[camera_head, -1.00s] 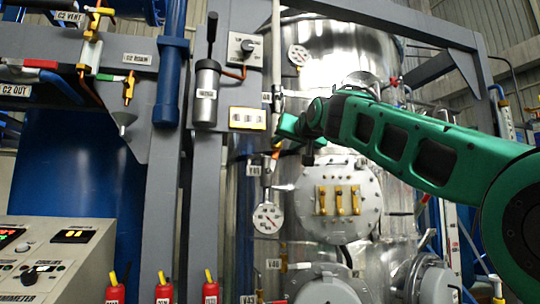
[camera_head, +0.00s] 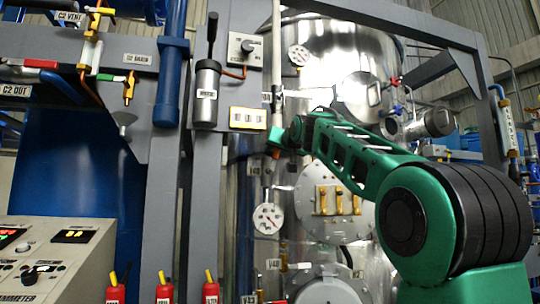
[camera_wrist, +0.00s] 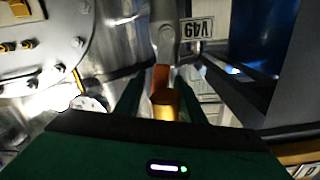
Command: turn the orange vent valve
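The orange vent valve shows in the wrist view as an orange handle (camera_wrist: 161,77) with a gold-coloured part (camera_wrist: 165,106) nearer the camera. It sits on a grey vertical pipe, next to an upside-down label reading V49. My gripper (camera_wrist: 158,92) has one dark green finger on each side of the valve, with narrow gaps visible, so it looks open around it. In the head view my gripper (camera_head: 276,140) is at the pipe left of the steel vessel, above the round gauge. There it mostly hides the valve.
The steel vessel (camera_head: 335,90) stands behind my arm, with a flanged port (camera_head: 335,200) bearing yellow handles. A round gauge (camera_head: 268,218) hangs below my gripper. A grey frame post (camera_head: 203,210) stands to the left, and a control panel (camera_head: 50,265) is at lower left.

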